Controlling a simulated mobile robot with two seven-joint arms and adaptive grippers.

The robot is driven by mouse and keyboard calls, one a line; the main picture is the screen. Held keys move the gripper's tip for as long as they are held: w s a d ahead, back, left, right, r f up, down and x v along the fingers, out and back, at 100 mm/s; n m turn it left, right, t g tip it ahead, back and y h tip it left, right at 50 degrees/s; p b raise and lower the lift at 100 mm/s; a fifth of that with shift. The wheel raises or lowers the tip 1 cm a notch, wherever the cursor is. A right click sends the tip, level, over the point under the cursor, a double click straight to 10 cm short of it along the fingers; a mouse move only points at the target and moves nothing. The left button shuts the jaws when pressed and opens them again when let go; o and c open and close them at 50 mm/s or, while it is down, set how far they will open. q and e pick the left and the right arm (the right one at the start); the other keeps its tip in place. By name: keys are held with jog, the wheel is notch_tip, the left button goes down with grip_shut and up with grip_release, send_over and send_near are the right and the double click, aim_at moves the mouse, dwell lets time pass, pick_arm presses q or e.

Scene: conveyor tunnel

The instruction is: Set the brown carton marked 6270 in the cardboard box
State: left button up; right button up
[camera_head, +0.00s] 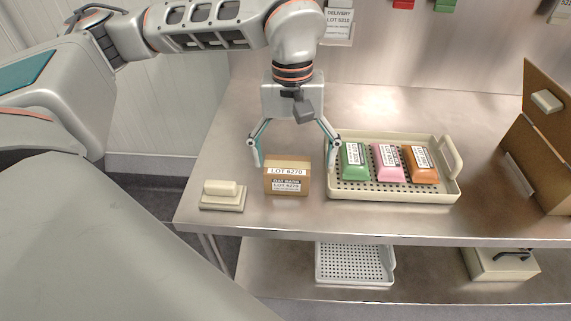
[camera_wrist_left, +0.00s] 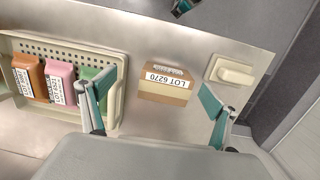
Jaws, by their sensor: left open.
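The brown carton marked LOT 6270 (camera_head: 287,180) stands on the steel table, left of the cream tray. It also shows in the left wrist view (camera_wrist_left: 164,92). My left gripper (camera_head: 296,158) is open above and behind the carton, its fingers spread to either side. In the left wrist view the carton lies beyond and between the open fingers (camera_wrist_left: 160,108), not gripped. The cardboard box (camera_head: 545,135) stands at the far right of the table, cut by the picture edge; its inside is mostly hidden. My right gripper cannot be made out.
A cream perforated tray (camera_head: 395,196) with green, pink and orange packs stands just right of the carton. A cream block on a base (camera_head: 222,195) is close on its left. A lower shelf holds another tray (camera_head: 355,264) and a box (camera_head: 500,264). Bare table lies between tray and cardboard box.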

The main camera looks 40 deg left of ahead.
aim_at(287, 164)
pick_arm(q)
jog(key=a, duration=0.2)
jog(key=w+a+r, duration=0.1)
jog(key=shift+y, duration=0.4)
jog(key=shift+w+f, duration=0.1)
jog(key=shift+f, duration=0.2)
jog(key=shift+w+d+f, duration=0.1)
jog(key=shift+f, duration=1.7)
jog(key=shift+w+d+f, duration=0.1)
jog(key=shift+f, duration=1.65)
jog(key=c, duration=1.5)
jog(key=shift+o, duration=0.2)
jog(key=shift+r, duration=0.1)
